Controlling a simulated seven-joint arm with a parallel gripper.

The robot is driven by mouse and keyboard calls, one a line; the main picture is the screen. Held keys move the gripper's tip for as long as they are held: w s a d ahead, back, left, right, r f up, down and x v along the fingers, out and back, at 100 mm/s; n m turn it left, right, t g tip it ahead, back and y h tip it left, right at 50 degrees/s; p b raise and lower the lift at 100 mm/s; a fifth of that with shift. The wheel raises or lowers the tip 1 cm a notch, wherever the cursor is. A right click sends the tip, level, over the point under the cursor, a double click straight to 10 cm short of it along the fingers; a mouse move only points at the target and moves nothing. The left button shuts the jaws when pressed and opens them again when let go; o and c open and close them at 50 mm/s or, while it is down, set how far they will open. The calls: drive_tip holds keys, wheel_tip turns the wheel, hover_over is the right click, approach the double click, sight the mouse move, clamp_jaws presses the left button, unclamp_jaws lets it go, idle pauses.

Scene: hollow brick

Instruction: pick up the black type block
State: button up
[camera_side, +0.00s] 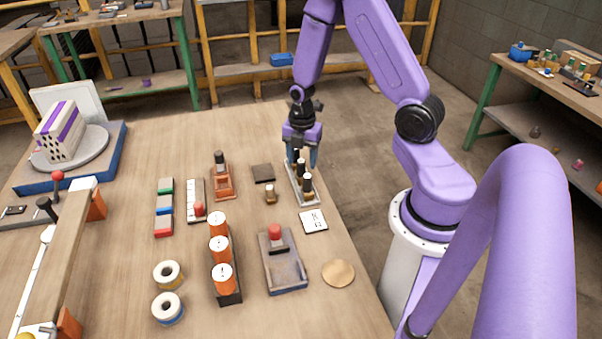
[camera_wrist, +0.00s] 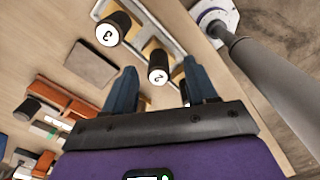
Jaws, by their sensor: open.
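Several black-topped type blocks (camera_side: 307,182) stand upright in a narrow pale tray (camera_side: 313,203) near the table's right edge. In the wrist view, one black block with a white "2" label (camera_wrist: 158,68) shows between my fingertips, and one labelled "3" (camera_wrist: 110,30) stands to its left. My gripper (camera_side: 302,161) is open and points down at the far end of the tray. It also shows in the wrist view (camera_wrist: 158,75), with its blue fingers on either side of the "2" block. I cannot tell how far down the fingers reach. The far blocks are partly hidden by the gripper.
A dark square plate (camera_side: 263,173) and a small brown block (camera_side: 270,194) lie left of the tray. An orange holder (camera_side: 222,184) with a black-topped piece stands further left. A white card (camera_side: 313,221) lies in front of the tray. Several orange cylinders (camera_side: 219,248) stand nearer the camera.

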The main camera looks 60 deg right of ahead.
sight(301, 161)
drive_tip(key=shift+a+f, duration=0.1)
drive_tip(key=shift+f, duration=1.55)
clamp_jaws()
drive_tip(key=shift+w, duration=0.1)
drive_tip(key=shift+r, duration=0.15)
